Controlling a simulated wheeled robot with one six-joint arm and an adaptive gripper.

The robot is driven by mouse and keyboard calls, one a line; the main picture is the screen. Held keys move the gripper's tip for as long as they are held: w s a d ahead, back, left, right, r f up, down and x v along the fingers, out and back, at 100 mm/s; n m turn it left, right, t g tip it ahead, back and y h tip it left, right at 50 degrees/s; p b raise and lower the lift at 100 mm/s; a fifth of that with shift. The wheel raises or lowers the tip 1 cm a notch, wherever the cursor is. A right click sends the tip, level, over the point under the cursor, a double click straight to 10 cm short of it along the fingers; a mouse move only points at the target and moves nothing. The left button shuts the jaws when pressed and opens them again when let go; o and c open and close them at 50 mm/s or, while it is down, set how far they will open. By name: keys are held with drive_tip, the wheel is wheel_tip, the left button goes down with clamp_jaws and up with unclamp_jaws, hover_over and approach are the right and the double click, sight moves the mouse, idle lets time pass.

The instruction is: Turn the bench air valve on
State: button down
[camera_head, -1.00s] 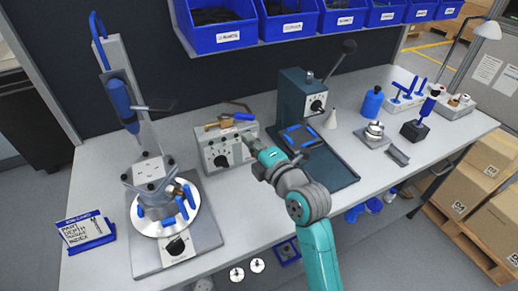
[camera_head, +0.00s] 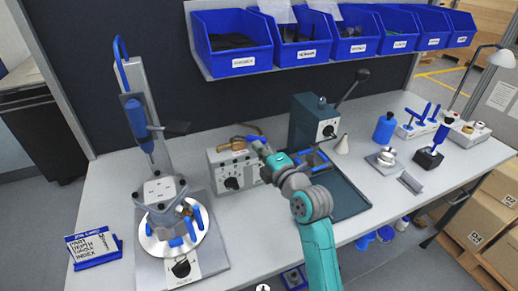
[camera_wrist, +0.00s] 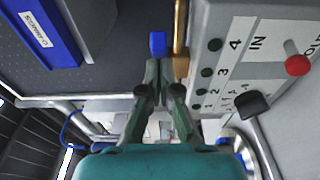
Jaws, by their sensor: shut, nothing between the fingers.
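The air valve is a brass fitting with a blue-gripped lever. Its brass body (camera_head: 236,143) sits on top of a grey control box (camera_head: 224,166) in the head view, where my gripper covers part of it. In the wrist view the blue lever end (camera_wrist: 157,44) lies just beyond my fingertips, beside the upright brass part (camera_wrist: 180,45). My gripper (camera_wrist: 163,72) is shut and empty, with its fingertips close to the lever and brass. I cannot tell whether they touch. In the head view my gripper (camera_head: 260,146) is over the box's right end.
A drill press with a round fixture (camera_head: 172,235) stands left of the box. A dark green press (camera_head: 318,125) stands to the right. Blue bins (camera_head: 232,45) line the shelf above. The wrist view shows a red knob (camera_wrist: 297,65) and a black knob (camera_wrist: 252,104) on the box.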

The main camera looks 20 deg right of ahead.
drive_tip(key=shift+d+y, duration=0.15)
drive_tip(key=shift+y, duration=0.15)
drive_tip(key=shift+w+d+n+g+y, duration=0.35)
drive_tip(key=shift+d+n+y, duration=0.15)
drive_tip(key=shift+n+y, duration=0.45)
drive_tip(key=shift+w+d+n+g+y, duration=0.4)
drive_tip(key=shift+n+y, duration=0.25)
drive_tip(key=shift+y, duration=0.5)
drive_tip(key=shift+w+d, duration=0.45)
drive_tip(key=shift+w, duration=0.2)
drive_tip(key=shift+w+d, duration=0.45)
drive_tip(key=shift+w, duration=0.15)
